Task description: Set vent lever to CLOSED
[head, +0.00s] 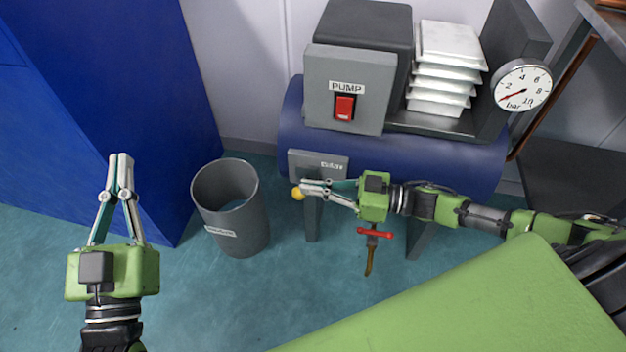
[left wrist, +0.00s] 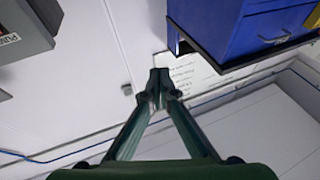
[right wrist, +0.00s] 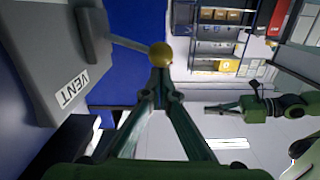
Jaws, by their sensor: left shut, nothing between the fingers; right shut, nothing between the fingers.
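The vent lever ends in a yellow ball knob (head: 298,193), which shows at the left end of the grey VENT plate (head: 318,162) on the blue tank. In the right wrist view the lever's rod (right wrist: 128,43) runs from the pivot on the VENT panel (right wrist: 45,65) to the yellow knob. My right gripper (head: 304,186) is shut and empty, its fingertips close by the knob. In the right wrist view the knob sits just past the fingertips; I cannot tell whether they touch. No CLOSED marking is readable. My left gripper (head: 121,158) is shut and empty, away to the left.
A grey bin (head: 228,212) stands on the floor between my grippers. A PUMP box (head: 350,90) with a red switch and a pressure gauge (head: 522,85) are on the tank (head: 460,165). A blue cabinet (head: 110,90) stands left.

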